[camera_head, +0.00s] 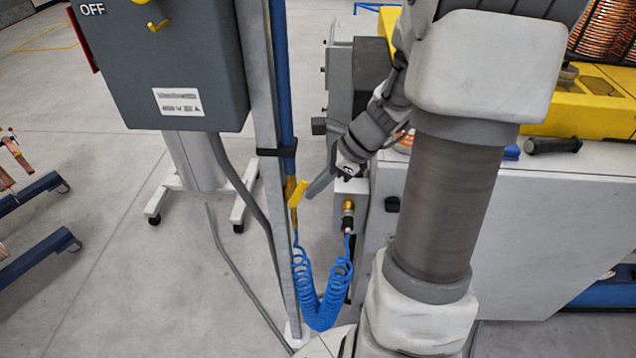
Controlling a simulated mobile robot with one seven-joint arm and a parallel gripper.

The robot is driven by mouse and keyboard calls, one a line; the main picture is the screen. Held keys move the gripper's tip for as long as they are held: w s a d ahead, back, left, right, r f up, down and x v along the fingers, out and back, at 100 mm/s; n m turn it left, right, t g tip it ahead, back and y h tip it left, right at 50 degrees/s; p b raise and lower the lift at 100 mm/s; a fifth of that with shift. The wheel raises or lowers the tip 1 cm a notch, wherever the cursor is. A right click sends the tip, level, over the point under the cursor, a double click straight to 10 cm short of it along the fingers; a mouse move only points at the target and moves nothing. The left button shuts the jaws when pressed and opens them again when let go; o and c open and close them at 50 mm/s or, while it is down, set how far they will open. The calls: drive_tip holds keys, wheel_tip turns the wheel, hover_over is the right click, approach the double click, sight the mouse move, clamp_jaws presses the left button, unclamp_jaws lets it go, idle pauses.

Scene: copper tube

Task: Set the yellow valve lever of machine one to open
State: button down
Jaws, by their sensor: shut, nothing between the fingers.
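The yellow valve lever (299,193) is on a brass-coloured valve at the lower end of a vertical blue pipe (282,90). The lever is tilted, its upper end leaning right of the pipe line. My gripper (309,196) reaches in from the upper right, with its fingertips close to the lever's right side. The fingers look shut and hold nothing. I cannot tell whether they touch the lever. The valve body is partly hidden behind the lever.
A blue coiled hose (320,290) hangs below the valve and loops to a brass fitting (348,206) on the machine's grey box. A grey post (262,110) stands left of the pipe. A grey cabinet (160,60) marked OFF is at upper left.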

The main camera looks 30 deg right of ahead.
sight(303, 180)
drive_tip(key=shift+w+a+r+g+h+p, duration=0.3)
drive_tip(key=shift+a+r+h+p, duration=0.15)
drive_tip(key=shift+p, duration=0.85)
drive_tip(key=shift+w+a+r+g+h+p, duration=0.2)
drive_tip(key=shift+a+r+g+h+p, duration=0.2)
drive_tip(key=shift+p, duration=0.9)
drive_tip(key=shift+w+a+r+p, duration=0.1)
drive_tip(key=shift+w+a+p, duration=0.05)
drive_tip(key=shift+p, duration=0.25)
drive_tip(key=shift+w+a, duration=0.3)
drive_tip(key=shift+a, duration=0.05)
drive_tip(key=shift+r+p, duration=0.8)
drive_tip(key=shift+p, duration=0.05)
